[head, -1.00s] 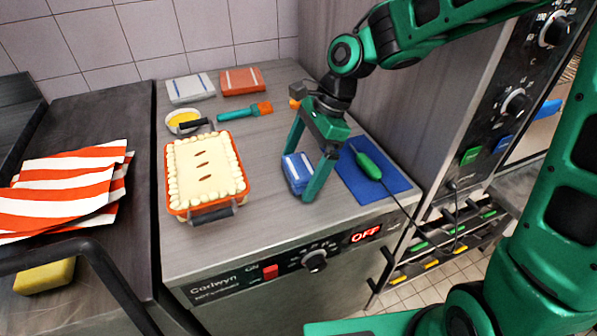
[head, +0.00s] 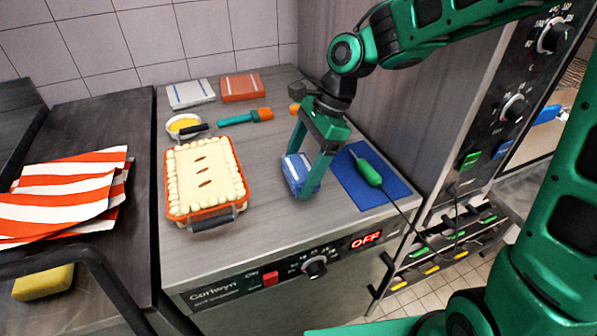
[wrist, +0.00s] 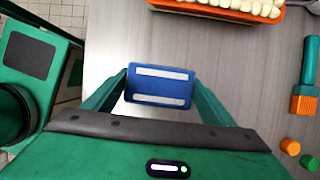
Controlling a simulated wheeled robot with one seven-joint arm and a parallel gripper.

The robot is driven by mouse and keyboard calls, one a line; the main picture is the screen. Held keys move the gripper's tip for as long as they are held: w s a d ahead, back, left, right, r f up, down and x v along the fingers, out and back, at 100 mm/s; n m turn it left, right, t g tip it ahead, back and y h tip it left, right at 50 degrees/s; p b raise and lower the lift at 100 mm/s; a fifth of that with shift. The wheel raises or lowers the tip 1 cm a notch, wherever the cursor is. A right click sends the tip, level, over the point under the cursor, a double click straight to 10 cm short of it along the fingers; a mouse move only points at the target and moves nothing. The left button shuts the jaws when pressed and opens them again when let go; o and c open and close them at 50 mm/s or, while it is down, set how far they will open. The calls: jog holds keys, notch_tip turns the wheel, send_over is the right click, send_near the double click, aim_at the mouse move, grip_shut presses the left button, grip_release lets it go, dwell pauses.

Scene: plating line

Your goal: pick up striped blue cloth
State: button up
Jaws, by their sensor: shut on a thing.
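The striped blue cloth (head: 297,171) is a folded blue block with white stripes, near the front of the steel counter. It also shows in the wrist view (wrist: 160,86), lying across between the two fingers. My gripper (head: 300,174) points down with one finger on each side of the cloth and is shut on it. In the wrist view the fingers (wrist: 161,90) touch its left and right ends. I cannot tell whether the cloth is clear of the counter.
A pie in an orange dish (head: 205,220) stands left of the cloth. A blue mat (head: 388,190) with a green-handled corded tool (head: 368,173) lies to the right. A bowl (head: 184,126), brush (head: 245,117), white cloth (head: 190,94) and orange cloth (head: 242,87) lie behind.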

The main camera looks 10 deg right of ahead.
aim_at(294, 169)
notch_tip(294, 169, up, 3)
jog(key=shift+s+a+r, duration=0.1)
jog(key=shift+s, duration=0.05)
jog(key=s+a+r, duration=0.6)
jog(key=s, duration=0.3)
jog(key=shift+a+r, duration=0.2)
jog(key=shift+a, duration=0.15)
jog(key=shift+o, duration=0.5)
jog(key=shift+s, duration=0.1)
